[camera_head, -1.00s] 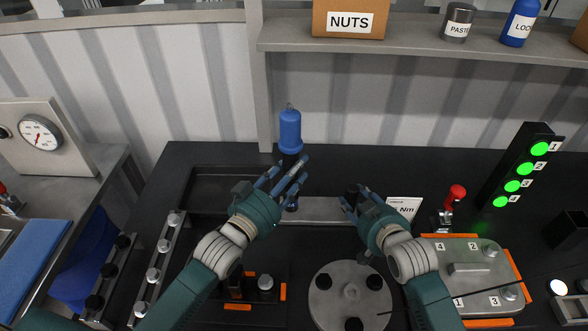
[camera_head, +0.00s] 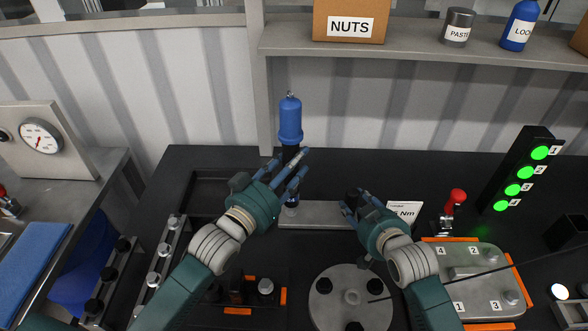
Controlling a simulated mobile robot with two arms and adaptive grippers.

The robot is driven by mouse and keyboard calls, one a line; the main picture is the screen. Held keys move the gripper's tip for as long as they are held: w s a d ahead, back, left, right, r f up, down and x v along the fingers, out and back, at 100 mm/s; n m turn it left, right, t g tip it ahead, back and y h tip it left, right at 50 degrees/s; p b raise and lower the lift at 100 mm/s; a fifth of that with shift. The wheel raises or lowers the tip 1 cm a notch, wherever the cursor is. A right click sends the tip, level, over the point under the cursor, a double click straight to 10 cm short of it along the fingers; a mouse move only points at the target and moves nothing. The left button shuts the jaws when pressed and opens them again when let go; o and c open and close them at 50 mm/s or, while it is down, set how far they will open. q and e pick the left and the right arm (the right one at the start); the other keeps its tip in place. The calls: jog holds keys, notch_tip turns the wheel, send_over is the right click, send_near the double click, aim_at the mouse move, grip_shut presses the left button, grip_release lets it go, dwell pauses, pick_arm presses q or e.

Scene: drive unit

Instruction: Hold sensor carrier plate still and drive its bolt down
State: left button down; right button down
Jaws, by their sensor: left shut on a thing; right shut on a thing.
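A blue cylindrical driver (camera_head: 290,122) with a black lower part stands upright at the centre. My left gripper (camera_head: 291,172) is shut around its black lower part. Its shaft reaches down to just above a silver bolt head (camera_head: 292,211) at the left end of a flat grey bar (camera_head: 325,214), perhaps the sensor carrier plate. Whether shaft and bolt touch, I cannot tell.
A round grey plate with black knobs (camera_head: 350,286) lies in front. A numbered grey cover plate (camera_head: 478,280), a red-topped lever (camera_head: 456,197) and a lamp column with green lights (camera_head: 524,171) are at right. A bolt rail (camera_head: 158,265) is at left.

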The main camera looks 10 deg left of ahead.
jog(key=shift+s+d+f, duration=0.1)
jog(key=shift+f, duration=0.3)
